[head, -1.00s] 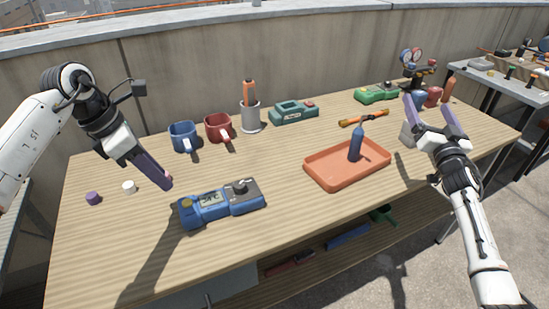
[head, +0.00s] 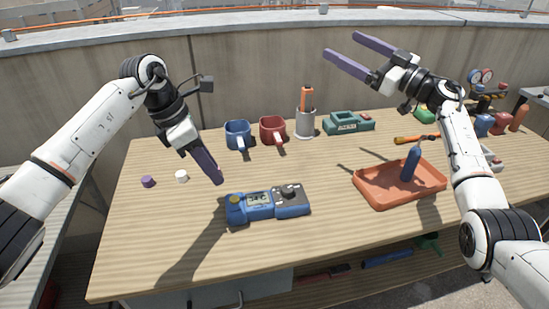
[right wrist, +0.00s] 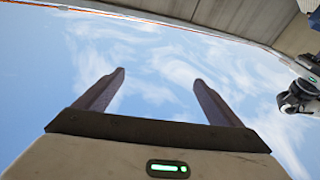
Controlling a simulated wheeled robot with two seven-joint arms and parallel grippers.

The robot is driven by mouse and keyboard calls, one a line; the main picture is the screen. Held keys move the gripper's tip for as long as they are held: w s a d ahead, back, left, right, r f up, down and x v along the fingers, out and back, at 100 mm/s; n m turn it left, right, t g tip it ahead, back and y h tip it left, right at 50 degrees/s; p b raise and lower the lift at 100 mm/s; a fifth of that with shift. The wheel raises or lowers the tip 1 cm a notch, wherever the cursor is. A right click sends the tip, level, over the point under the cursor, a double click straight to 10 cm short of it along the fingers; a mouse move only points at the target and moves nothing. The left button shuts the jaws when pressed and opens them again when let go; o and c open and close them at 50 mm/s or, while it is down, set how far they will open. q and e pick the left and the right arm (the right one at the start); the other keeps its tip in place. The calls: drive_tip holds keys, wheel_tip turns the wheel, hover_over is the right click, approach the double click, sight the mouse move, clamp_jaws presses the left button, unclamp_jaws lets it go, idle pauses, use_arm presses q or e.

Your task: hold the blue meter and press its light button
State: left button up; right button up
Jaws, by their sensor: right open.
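The blue meter (head: 268,206) lies flat on the near left part of the table. My right gripper (head: 342,52) is raised high above the back of the table, open and empty. In the right wrist view its spread fingers (right wrist: 158,95) have only sky between them.
An orange tray (head: 372,200) with an upright blue bottle (head: 411,163) stands right of the meter. Purple and white caps lie left. The table's front is clear.

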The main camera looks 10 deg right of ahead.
drive_tip(key=s+a+f+n+g+h, duration=0.1)
drive_tip(key=s+a+f+n+g, duration=0.15)
drive_tip(key=a+f+g, duration=0.4)
drive_tip(key=s+a+f+n+g, duration=0.2)
drive_tip(key=a+f+n, duration=0.1)
drive_tip(key=a, duration=0.7)
drive_tip(key=s+a+f+n+g+h, duration=0.1)
drive_tip(key=s+a+f+n+g, duration=0.25)
drive_tip(key=a, duration=0.55)
drive_tip(key=g+h, duration=0.4)
drive_tip(key=h, duration=0.7)
hover_over(274, 197)
wheel_tip(274, 197, down, 9)
drive_tip(key=shift+f, duration=0.15)
wheel_tip(274, 197, down, 10)
drive_tip(key=shift+r, duration=0.2)
drive_tip(key=c, duration=1.5)
use_arm(q)
clamp_jaws()
